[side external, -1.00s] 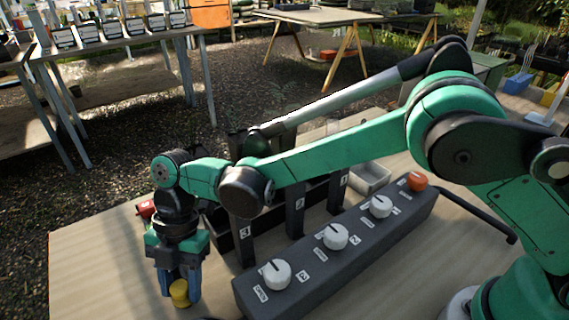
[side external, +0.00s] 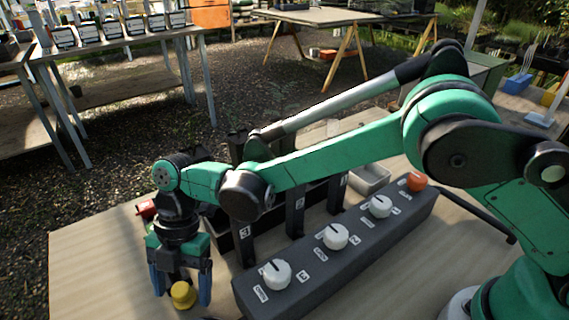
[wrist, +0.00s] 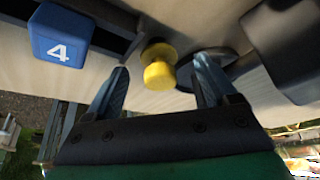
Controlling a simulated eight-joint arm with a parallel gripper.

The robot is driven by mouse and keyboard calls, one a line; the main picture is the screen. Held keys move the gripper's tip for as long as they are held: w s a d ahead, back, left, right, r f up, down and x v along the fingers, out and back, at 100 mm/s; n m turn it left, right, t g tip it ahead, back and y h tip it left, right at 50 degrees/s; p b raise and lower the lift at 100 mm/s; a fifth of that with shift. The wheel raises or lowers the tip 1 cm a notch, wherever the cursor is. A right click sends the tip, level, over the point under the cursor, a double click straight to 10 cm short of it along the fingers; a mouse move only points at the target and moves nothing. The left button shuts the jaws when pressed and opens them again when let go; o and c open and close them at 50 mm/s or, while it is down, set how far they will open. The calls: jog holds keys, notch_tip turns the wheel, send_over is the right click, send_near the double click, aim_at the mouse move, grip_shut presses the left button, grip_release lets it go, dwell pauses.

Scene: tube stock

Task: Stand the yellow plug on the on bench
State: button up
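The yellow plug (side external: 183,294) stands upright on the wooden bench (side external: 110,262) near its front left, left of the dark control box. It also shows in the wrist view (wrist: 159,70), ahead of the fingers. My gripper (side external: 181,298) is over the plug with its blue fingers spread, one on each side. In the wrist view my gripper (wrist: 161,76) has a wide gap between its fingertips, and both fingers look clear of the plug.
A dark box with several white knobs (side external: 277,275) lies just right of my gripper. Dark numbered posts (side external: 245,243) stand behind it. A blue block marked 4 (wrist: 62,35) shows in the wrist view. A red object (side external: 146,208) sits at the bench's left edge.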

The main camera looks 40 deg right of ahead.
jog(key=shift+v, duration=2.85)
jog(key=w+d+r+m+t, duration=0.3)
jog(key=w+r+m+t, duration=0.15)
jog(key=m, duration=0.25)
jog(key=s+d+r+m+t, duration=0.1)
jog(key=d+m, duration=0.3)
jog(key=d, duration=0.1)
jog(key=s+d+r+m+t, duration=0.1)
jog(key=s+d+r+m, duration=0.1)
jog(key=d+m, duration=0.2)
jog(key=s+d+r+m+t+h, duration=0.1)
jog(key=d+m, duration=0.3)
jog(key=d, duration=0.4)
jog(key=shift+s+d+r+t, duration=0.15)
jog(key=shift+s+r+t, duration=0.1)
jog(key=shift+r+t, duration=0.35)
jog(key=s+d+f+m, duration=0.1)
jog(key=s+d+m, duration=0.1)
jog(key=s+d+f+m+t+h, duration=0.1)
jog(key=s+d+m, duration=0.1)
jog(key=d+m, duration=0.1)
jog(key=s+d+f+m+h, duration=0.1)
jog(key=s+d+m, duration=0.1)
jog(key=shift+s+d+m+t, duration=0.25)
jog(key=shift+s+m, duration=0.05)
jog(key=shift+m, duration=0.1)
jog(key=shift+s+d, duration=0.1)
jog(key=shift+c, duration=0.2)
